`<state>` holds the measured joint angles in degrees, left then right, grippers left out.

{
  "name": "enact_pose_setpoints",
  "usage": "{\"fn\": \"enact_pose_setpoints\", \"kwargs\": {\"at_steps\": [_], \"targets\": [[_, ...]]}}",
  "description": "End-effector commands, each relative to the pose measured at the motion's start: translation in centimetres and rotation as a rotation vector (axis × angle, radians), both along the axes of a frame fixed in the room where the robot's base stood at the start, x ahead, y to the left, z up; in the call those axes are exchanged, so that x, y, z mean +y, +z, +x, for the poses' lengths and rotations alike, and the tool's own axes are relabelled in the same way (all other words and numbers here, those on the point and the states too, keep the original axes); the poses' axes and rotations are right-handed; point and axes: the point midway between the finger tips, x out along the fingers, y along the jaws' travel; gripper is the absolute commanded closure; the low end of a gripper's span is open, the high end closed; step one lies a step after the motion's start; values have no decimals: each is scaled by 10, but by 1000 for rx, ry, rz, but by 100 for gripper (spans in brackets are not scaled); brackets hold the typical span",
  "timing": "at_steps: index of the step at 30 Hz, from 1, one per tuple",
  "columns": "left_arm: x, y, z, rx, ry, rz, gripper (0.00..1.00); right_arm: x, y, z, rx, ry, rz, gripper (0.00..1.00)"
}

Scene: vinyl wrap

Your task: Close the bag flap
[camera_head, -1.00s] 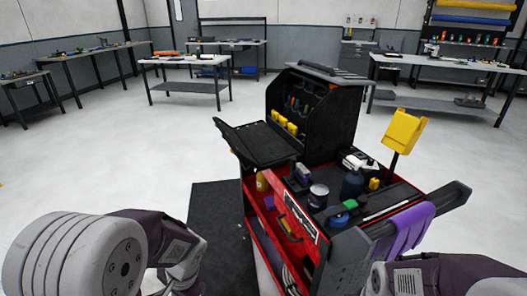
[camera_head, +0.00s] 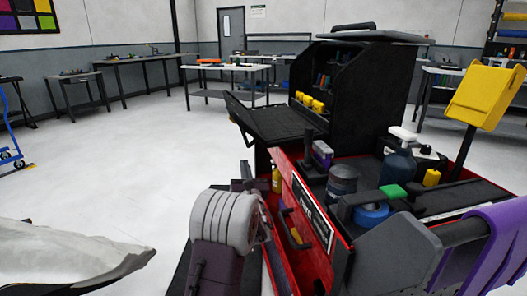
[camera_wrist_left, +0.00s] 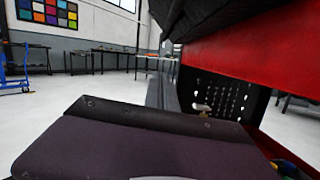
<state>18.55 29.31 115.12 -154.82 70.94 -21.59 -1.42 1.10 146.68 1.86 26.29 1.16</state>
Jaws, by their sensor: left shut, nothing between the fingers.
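The black bag (camera_head: 378,88) stands on the red tool cart (camera_head: 318,222), its front open to show yellow items and pouches. Its flap (camera_head: 272,122) hangs open to the left, roughly flat and reaching past the cart's edge. My left gripper (camera_head: 246,180) is below the flap, beside the cart's left side, apart from the flap. It is mostly hidden behind my pale wrist joint; it is shut and empty. My right gripper is not in view.
Bottles, a can and blue tape (camera_head: 371,214) crowd the cart top. A yellow holder (camera_head: 485,95) rises at the right, with purple vinyl (camera_head: 488,245) at the front right. A pale curved surface (camera_head: 60,255) is at lower left. The floor left of the cart is clear.

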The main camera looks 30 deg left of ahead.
Motion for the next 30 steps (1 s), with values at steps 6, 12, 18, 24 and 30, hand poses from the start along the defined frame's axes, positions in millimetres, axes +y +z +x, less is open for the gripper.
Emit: {"fn": "enact_pose_setpoints", "kwargs": {"at_steps": [6, 12, 18, 24, 30], "targets": [[5, 4, 7, -1, -3, 4, 100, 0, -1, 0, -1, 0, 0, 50], [31, 11, 34, -3, -2, 4, 100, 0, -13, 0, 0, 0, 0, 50], [60, 20, 66, -2, -3, 2, 100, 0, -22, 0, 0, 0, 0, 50], [63, 49, 74, -3, -5, 2, 100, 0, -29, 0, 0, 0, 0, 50], [62, 64, 76, 0, -5, 0, 100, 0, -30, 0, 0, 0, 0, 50]]}}
